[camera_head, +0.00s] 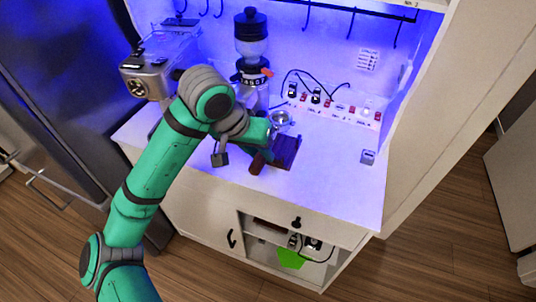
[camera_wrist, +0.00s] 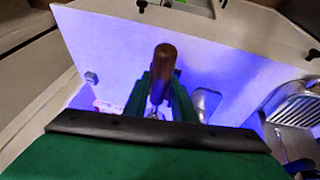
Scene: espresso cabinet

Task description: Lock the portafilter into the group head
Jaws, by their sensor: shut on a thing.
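The portafilter has a dark brown handle (camera_head: 257,163) and what looks like a round metal basket (camera_head: 281,118) behind it. In the wrist view the brown handle (camera_wrist: 163,70) stands up between the two green fingers, and the basket is mostly hidden. The espresso machine (camera_head: 148,83) is a metal box at the left back, well apart from my gripper. My arm covers part of its front, and I cannot make out the group head. A slotted metal part (camera_wrist: 295,106) shows at right in the wrist view.
A grinder (camera_head: 252,45) stands at the back wall. A dark purple mat (camera_head: 287,148) lies beside my gripper. A small grey box (camera_head: 368,157) sits at the right of the white counter (camera_head: 325,180). Hooks hang from a rail above. The counter's front right is clear.

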